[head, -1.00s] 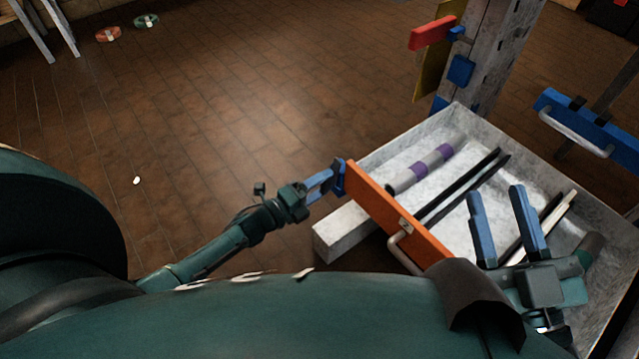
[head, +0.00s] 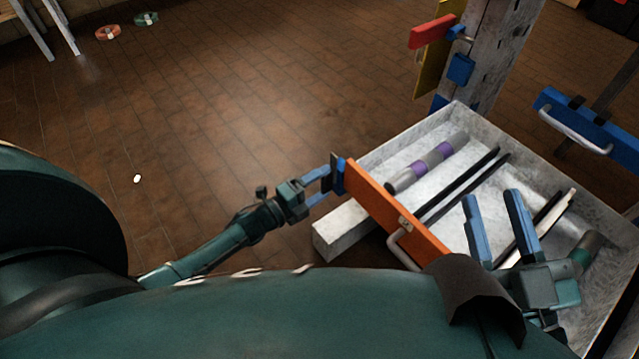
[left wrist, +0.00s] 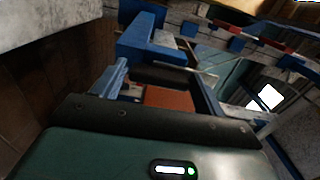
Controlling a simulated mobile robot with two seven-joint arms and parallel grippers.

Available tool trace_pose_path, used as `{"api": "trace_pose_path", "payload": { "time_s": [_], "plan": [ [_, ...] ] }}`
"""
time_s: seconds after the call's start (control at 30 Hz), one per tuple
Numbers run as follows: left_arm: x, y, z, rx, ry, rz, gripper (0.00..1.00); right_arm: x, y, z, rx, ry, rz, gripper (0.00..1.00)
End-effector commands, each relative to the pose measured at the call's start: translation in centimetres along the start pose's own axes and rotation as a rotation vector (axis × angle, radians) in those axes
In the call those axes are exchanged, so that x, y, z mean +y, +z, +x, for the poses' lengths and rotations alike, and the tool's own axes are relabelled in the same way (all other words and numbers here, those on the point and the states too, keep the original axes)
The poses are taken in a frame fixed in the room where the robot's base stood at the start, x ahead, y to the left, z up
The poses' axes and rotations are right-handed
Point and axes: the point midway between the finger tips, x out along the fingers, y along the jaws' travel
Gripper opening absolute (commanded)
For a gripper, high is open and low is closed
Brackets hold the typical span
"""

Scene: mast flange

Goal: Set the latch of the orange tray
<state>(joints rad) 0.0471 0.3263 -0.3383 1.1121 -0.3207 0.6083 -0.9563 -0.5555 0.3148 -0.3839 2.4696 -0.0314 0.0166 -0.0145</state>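The tray has an orange front panel (head: 385,205) with a pale handle (head: 402,252) and a small metal plate. A blue latch piece (head: 338,175) stands at the panel's left end. My left gripper (head: 325,187) is at this piece, its two blue fingers apart. In the left wrist view, the open fingers (left wrist: 160,92) stand either side of a dark bar (left wrist: 165,76), with a blue bracket (left wrist: 150,42) beyond and orange surface below. I cannot tell whether they touch the latch. My right gripper (head: 496,225) is open above the tray's right part, apparently empty.
The grey tray bed (head: 457,118) holds a grey cylinder with purple bands (head: 427,165), dark bars (head: 462,187) and pale strips. A grey post (head: 490,60) with a red lever (head: 432,32) stands behind. A blue bar with handle (head: 585,125) is at right.

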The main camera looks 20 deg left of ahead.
Motion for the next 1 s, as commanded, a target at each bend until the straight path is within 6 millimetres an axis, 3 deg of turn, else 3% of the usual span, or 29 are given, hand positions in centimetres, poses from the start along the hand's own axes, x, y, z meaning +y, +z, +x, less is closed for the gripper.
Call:
{"api": "trace_pose_path", "payload": {
  "time_s": [0.17, 0.53, 1.0],
  "plan": [
    [0.0, 0.0, 0.0, 0.000, -0.001, 0.002, 0.87, 0.0, 0.0, 0.0, 0.000, 0.000, 0.000, 0.36],
    [-0.1, 0.0, -0.9, -0.001, 0.001, 0.003, 0.87, 0.1, -0.3, 0.1, -0.002, 0.001, 0.001, 0.36],
    [-0.2, 0.0, -10.5, -0.001, 0.002, 0.002, 0.87, -0.1, 0.4, -0.6, -0.089, 0.022, -0.009, 0.36]
  ]
}}
